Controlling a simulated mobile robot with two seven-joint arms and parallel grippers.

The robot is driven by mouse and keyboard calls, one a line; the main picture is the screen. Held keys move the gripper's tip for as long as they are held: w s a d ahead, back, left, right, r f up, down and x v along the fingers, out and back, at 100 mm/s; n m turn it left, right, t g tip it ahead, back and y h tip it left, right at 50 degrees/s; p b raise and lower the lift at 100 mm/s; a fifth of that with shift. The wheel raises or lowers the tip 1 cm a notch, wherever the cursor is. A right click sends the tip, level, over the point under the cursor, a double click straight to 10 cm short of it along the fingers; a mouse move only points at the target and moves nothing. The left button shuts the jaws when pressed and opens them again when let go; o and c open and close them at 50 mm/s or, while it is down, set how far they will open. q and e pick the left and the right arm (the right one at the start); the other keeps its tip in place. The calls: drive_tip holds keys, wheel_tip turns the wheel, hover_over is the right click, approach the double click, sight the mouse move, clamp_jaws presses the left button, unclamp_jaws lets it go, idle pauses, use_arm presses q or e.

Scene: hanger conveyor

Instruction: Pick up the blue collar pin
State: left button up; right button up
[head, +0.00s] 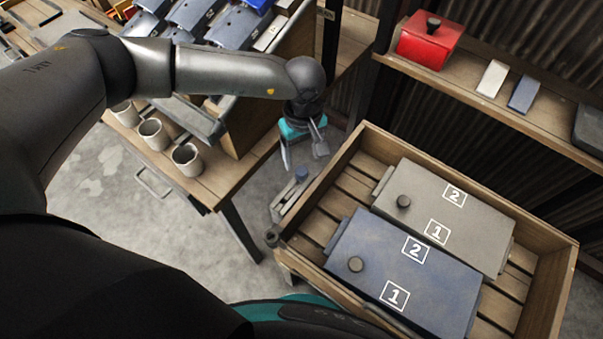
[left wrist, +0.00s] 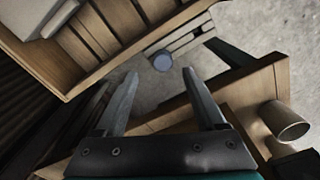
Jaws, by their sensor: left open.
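The blue collar pin (head: 301,174) shows as a small round blue-grey top on a grey slotted holder (head: 287,199), beside the wooden crate. In the left wrist view the pin (left wrist: 162,61) appears just beyond the fingertips, about midway between them. My left gripper (head: 303,157) points down above the pin, its two fingers spread and empty. The same open fingers show in the left wrist view (left wrist: 159,76). The pin's lower part is hidden. My right gripper is in neither view.
The crate (head: 352,149) holds a grey box (head: 470,225) and a blue box (head: 380,268), both numbered and knobbed. A wooden table (head: 215,180) with several white cups stands left. A shelf (head: 480,98) with a red box (head: 425,45) runs behind. Concrete floor lies between table and crate.

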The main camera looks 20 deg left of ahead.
sight(302, 170)
use_arm(q)
drive_tip(key=f, duration=0.4)
drive_tip(key=shift+s+f+b, duration=0.25)
drive_tip(key=shift+f+b, duration=0.05)
drive_tip(key=shift+b, duration=0.05)
clamp_jaws()
